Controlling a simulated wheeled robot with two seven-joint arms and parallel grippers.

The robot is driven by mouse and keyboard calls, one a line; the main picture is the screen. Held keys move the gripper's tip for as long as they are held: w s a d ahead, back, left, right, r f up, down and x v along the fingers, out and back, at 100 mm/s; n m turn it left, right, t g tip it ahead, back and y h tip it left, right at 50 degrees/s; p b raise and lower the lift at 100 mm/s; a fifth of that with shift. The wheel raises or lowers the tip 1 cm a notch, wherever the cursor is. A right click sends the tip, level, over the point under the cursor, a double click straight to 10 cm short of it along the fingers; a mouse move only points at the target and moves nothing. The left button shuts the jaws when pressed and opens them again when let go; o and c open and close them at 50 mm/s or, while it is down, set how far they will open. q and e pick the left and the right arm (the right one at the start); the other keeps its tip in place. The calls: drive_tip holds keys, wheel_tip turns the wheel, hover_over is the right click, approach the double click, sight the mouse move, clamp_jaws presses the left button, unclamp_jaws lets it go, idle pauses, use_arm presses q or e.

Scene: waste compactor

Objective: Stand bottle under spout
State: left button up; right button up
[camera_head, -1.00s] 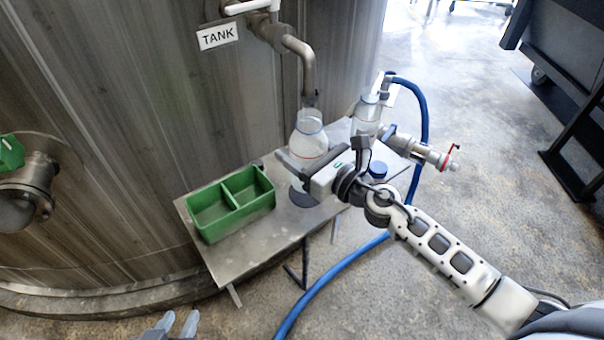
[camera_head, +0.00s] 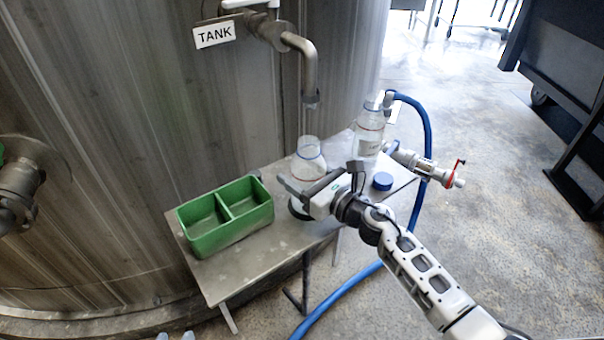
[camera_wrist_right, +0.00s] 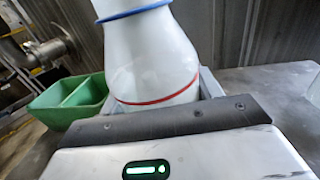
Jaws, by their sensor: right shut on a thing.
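A clear bottle (camera_head: 307,165) with a blue ring at its neck and a red line around its body is upright, with its open mouth below the metal spout (camera_head: 310,75) and a visible gap between them. My right gripper (camera_head: 308,187) is shut around the bottle's lower body. The bottle also fills the upper middle of the right wrist view (camera_wrist_right: 150,60). A dark round disc (camera_head: 298,210) shows partly under the gripper on the metal table (camera_head: 250,262). The bottle's base is hidden, so I cannot tell whether it touches. My left gripper (camera_head: 175,337) shows only two separated fingertips at the bottom edge.
A green two-part bin (camera_head: 230,236) stands on the table's left. A second bottle (camera_head: 368,138) and a blue cap (camera_head: 382,181) are at the right, beside a valve (camera_head: 425,166) and blue hose (camera_head: 427,130). The tank wall (camera_head: 130,130) rises behind.

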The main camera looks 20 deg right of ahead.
drive_tip(key=shift+f, duration=0.3)
drive_tip(key=o, duration=1.1)
drive_tip(key=shift+r, duration=0.1)
drive_tip(key=shift+c, duration=0.2)
drive_tip(key=shift+r, duration=0.1)
